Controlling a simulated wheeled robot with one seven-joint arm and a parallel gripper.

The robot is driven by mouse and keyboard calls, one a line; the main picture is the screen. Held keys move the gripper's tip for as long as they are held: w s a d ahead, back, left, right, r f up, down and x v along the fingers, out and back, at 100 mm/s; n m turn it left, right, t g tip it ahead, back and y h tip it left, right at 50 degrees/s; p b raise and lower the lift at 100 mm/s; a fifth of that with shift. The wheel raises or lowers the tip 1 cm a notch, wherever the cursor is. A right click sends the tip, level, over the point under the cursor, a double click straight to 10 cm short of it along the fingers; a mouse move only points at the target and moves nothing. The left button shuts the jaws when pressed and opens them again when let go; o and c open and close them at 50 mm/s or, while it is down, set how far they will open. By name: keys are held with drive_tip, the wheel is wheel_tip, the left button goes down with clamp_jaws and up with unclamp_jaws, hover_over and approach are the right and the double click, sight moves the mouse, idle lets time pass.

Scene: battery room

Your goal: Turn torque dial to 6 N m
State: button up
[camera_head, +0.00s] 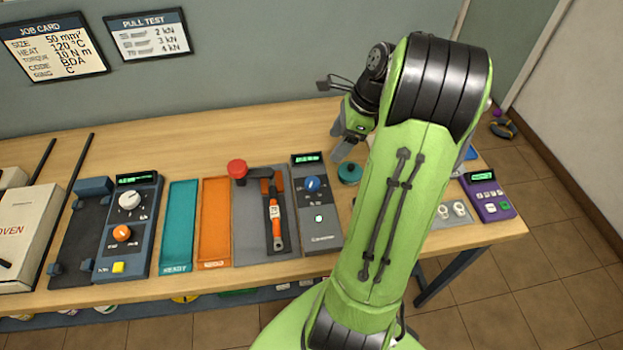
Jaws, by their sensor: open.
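A dark grey unit with a blue dial (312,184) and a lit green display (308,159) stands on the bench, right of the middle. The display's figures are too small to read. An orange-handled wrench (276,212) lies on a grey mat just left of that unit. My gripper (345,150) is open and empty, up and to the right of the blue dial and apart from it. My green arm covers part of the bench to the right. The job card (53,47) on the wall reads torque 10 N m.
Another unit with white and orange knobs (128,226) stands at left, beside teal (179,228) and orange (214,223) trays. A red knob (237,167) stands up by the mat. A round teal object (349,172) sits below my gripper. A purple device (487,198) is at right.

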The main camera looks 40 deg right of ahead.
drive_tip(key=d, duration=0.1)
drive_tip(key=b, duration=0.5)
approach(313, 182)
drive_tip(key=shift+m, duration=0.4)
drive_tip(key=x, duration=0.8)
drive_tip(key=shift+w+f, duration=0.1)
drive_tip(key=shift+f, duration=0.2)
drive_tip(key=c, duration=1.1)
drive_tip(key=shift+o, duration=0.2)
